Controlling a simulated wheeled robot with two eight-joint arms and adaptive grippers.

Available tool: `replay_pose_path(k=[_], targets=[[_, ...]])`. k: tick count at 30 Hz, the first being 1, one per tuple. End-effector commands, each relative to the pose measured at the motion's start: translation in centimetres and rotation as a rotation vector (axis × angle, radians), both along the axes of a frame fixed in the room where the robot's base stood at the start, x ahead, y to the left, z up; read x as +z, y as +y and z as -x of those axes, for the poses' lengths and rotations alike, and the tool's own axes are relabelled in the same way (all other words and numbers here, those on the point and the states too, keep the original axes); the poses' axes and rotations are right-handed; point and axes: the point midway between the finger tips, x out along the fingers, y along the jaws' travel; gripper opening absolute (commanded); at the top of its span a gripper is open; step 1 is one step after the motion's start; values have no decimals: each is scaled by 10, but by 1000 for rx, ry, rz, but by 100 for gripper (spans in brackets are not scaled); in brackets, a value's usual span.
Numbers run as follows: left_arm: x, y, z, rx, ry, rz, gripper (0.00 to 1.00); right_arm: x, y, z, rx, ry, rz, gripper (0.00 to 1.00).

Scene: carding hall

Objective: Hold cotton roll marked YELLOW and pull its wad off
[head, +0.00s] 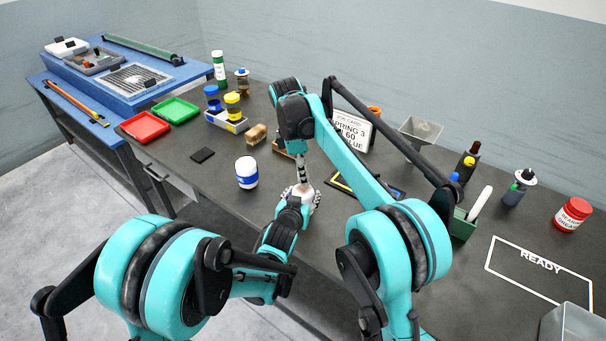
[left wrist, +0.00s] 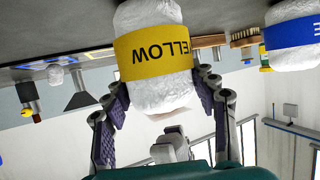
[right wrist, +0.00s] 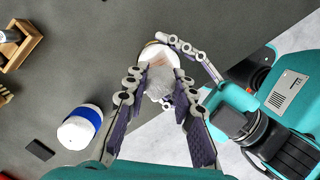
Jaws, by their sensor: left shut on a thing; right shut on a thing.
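The cotton roll marked YELLOW (left wrist: 155,85) is white with a yellow band and fills the middle of the left wrist view, where its lettering is upside down. My left gripper (head: 300,203) is shut around its sides. It also shows in the right wrist view (right wrist: 150,50), seen from above. My right gripper (right wrist: 162,78) reaches down from above and is shut on the white, fluffy wad (right wrist: 159,88) at the roll's top. I cannot tell whether wad and roll still touch. In the head view the grippers hide most of the roll.
A roll with a blue band (head: 247,173) stands just left of the grippers; it also shows in the right wrist view (right wrist: 80,128). A small black block (head: 202,155), a brush (head: 257,134) and a job card (head: 352,131) are nearby. The READY outline (head: 540,262) is empty.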

Motion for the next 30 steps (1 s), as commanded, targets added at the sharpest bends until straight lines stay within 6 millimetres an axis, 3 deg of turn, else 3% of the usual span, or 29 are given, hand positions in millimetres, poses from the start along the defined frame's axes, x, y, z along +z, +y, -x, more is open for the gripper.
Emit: replay_pose_path(k=[9,16,17,19,30], targets=[[-1,0,0,0,2,0,6,35,0,0,0,0,0,0],[-1,0,0,0,1,0,6,38,0,0,0,0,0,0],[-1,0,0,0,1,0,60,38,0,0,0,0,0,0],[-1,0,0,0,1,0,79,38,0,0,0,0,0,0],[1,0,2,0,0,0,82,38,0,0,0,0,0,0]])
